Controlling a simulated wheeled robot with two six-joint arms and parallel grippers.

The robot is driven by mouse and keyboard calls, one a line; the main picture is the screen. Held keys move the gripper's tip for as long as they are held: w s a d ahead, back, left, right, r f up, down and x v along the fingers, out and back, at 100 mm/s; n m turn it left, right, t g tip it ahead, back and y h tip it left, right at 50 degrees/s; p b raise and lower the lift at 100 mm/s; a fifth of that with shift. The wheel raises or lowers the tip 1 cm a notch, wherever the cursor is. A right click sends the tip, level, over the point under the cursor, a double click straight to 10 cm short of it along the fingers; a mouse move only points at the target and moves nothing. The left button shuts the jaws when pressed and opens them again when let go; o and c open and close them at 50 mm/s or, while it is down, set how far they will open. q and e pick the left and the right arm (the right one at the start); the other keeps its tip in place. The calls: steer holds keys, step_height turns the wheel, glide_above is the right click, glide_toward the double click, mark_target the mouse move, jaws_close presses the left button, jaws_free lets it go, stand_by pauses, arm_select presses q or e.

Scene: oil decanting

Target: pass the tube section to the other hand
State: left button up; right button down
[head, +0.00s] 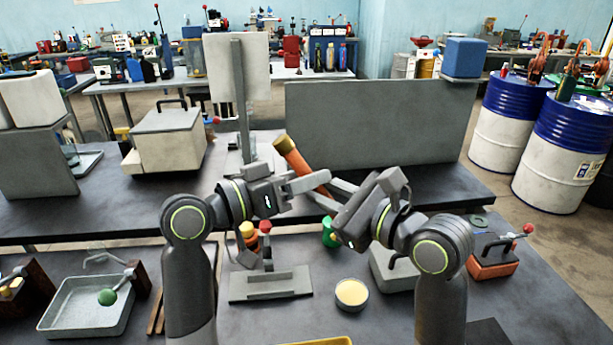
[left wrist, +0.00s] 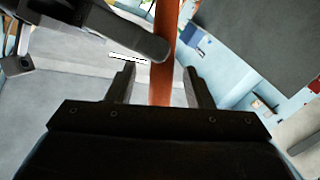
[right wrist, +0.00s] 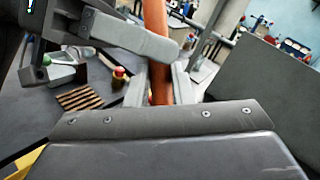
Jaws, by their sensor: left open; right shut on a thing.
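The tube section is an orange-red tube (head: 302,165) with a yellowish-brown upper end, held tilted above the table in the head view. My right gripper (head: 338,188) is shut on its lower part; the tube (right wrist: 156,50) also stands between the fingers in the right wrist view. My left gripper (head: 312,180) is open, its fingers reaching to the tube from the left. In the left wrist view the tube (left wrist: 163,60) passes between the open left fingers (left wrist: 160,85), with a gap on the left side. The two grippers are close together along the tube.
Below the arms stand a grey slotted block (head: 270,285), a round dish of yellow liquid (head: 351,294) and a green container (head: 329,232). A grey tray (head: 85,325) lies at left. A tall grey panel (head: 375,125) stands behind the tube.

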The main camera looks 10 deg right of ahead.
arm_select(q)
steer(key=shift+w+d, duration=0.1)
steer(key=shift+d, duration=0.15)
jaws_close()
arm_select(e)
steer(key=c, duration=1.2)
jaws_free()
steer(key=shift+o, duration=0.2)
steer(key=shift+s, duration=0.1)
